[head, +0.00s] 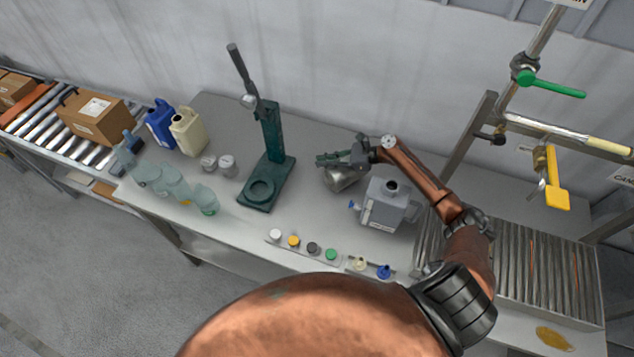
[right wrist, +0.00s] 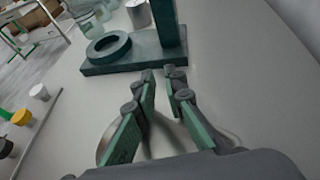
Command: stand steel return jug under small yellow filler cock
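The steel jug (head: 342,180) stands on the bench, left of a grey can. My right gripper (head: 338,159) is over the jug, reaching in from the right. In the right wrist view the two green-padded fingers (right wrist: 162,82) are apart, with the jug's rounded metal (right wrist: 165,140) below and between them. I cannot tell whether they touch it; its handle is hidden. The yellow-handled filler cock (head: 557,185) hangs from the pipework at right, above the slatted drip grate (head: 510,268). My left gripper is out of view.
A grey can (head: 384,208) stands close right of the jug. A dark green stand (head: 268,175) is to its left. Small caps (head: 312,248) line the front edge. Glass bottles (head: 170,182) and a green-handled valve (head: 550,85) are farther off. A yellow puddle (head: 553,338) lies before the grate.

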